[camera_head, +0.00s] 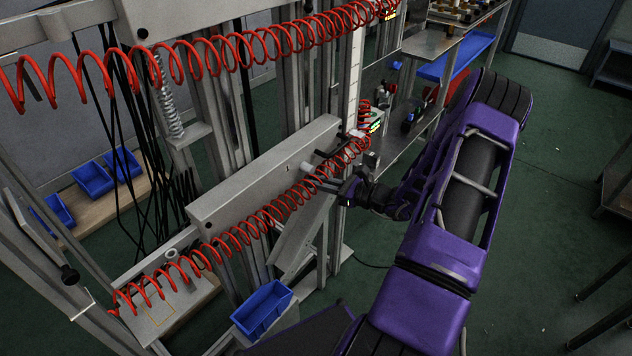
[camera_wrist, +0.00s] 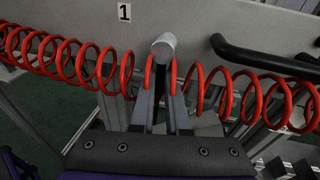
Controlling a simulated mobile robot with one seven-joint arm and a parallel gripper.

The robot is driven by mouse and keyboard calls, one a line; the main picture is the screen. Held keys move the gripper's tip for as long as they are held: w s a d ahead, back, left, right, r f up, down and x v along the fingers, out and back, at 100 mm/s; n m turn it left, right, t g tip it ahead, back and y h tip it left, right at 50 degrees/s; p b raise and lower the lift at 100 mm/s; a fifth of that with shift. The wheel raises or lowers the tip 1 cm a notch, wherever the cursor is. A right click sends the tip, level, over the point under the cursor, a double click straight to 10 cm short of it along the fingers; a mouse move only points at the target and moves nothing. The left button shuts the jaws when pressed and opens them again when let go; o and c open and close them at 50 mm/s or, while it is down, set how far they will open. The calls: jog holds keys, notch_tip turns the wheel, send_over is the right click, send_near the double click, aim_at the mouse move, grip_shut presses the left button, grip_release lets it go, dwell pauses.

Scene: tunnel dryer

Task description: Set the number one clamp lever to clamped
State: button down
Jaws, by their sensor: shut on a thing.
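The number one clamp lever shows in the wrist view as a pale grey round knob (camera_wrist: 163,46) in front of the grey panel (camera_wrist: 75,22), just right of a "1" label (camera_wrist: 124,12). In the head view its pale end (camera_head: 307,168) stands out from the panel, near a small "1". My gripper (camera_wrist: 164,92) has its two fingers close together around the dark stem below the knob. In the head view my gripper (camera_head: 325,183) reaches the panel from the right. The lever's base is hidden, so I cannot tell its exact setting.
A red coiled hose (camera_head: 255,222) runs across the panel and, in the wrist view, passes across my fingers. A black bar handle (camera_wrist: 262,58) is close on the right. A blue bin (camera_head: 262,308) stands below. Green floor (camera_head: 545,200) is open at right.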

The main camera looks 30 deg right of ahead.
jog(key=c, duration=0.9)
grip_release()
jog(key=v, duration=1.7)
jog(key=shift+s+d+r+p, duration=0.1)
jog(key=shift+s+d+p, duration=0.05)
jog(key=shift+s+p, duration=0.15)
jog(key=shift+w, duration=0.1)
